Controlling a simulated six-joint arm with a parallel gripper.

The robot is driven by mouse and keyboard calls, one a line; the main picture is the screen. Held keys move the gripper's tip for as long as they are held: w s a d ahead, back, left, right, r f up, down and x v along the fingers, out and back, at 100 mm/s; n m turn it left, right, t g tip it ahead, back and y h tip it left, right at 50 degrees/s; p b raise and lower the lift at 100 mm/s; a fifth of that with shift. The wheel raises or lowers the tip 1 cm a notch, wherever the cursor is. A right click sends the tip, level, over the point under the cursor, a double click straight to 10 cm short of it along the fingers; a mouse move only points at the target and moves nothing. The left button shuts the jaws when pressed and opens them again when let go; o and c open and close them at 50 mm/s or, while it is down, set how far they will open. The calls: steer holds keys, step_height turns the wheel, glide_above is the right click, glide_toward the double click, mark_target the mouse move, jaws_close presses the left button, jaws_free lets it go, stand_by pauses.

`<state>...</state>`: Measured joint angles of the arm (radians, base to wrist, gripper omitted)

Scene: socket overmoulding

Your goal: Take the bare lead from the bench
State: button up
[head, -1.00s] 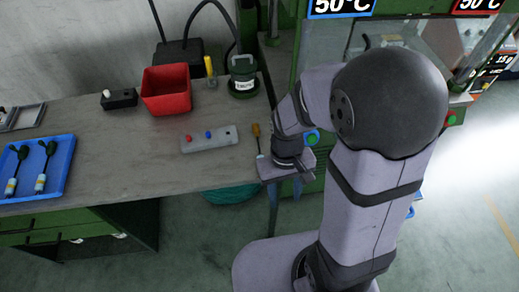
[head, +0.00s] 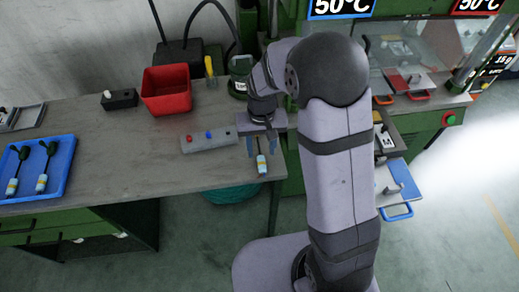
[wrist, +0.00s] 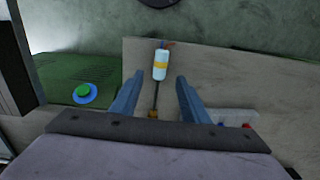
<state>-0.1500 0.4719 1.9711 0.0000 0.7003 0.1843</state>
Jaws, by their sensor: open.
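The bare lead (head: 262,165) lies on the bench (head: 130,160) near its right end. In the wrist view the lead (wrist: 160,66) shows a white body with a yellow band, a thin dark cable and a small brass-coloured end (wrist: 153,113) towards my gripper. My gripper (head: 261,146) is open and empty, pointing down over the lead. In the wrist view its two blue fingers (wrist: 160,80) stand on either side of the cable, apart from it. In the head view my gripper and arm hide part of the lead.
A grey box with red and blue buttons (head: 208,142) sits just left of my gripper. A red bin (head: 167,92), a yellow-handled tool (head: 210,68) and a green pot (head: 240,75) stand behind. A blue tray (head: 65,172) with two green-ended leads is at far left.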

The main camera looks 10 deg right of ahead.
mark_target(262, 160)
steer(key=shift+s+f+p, duration=0.15)
steer(key=shift+f+p, duration=0.7)
steer(key=shift+f, duration=1.8)
jaws_close()
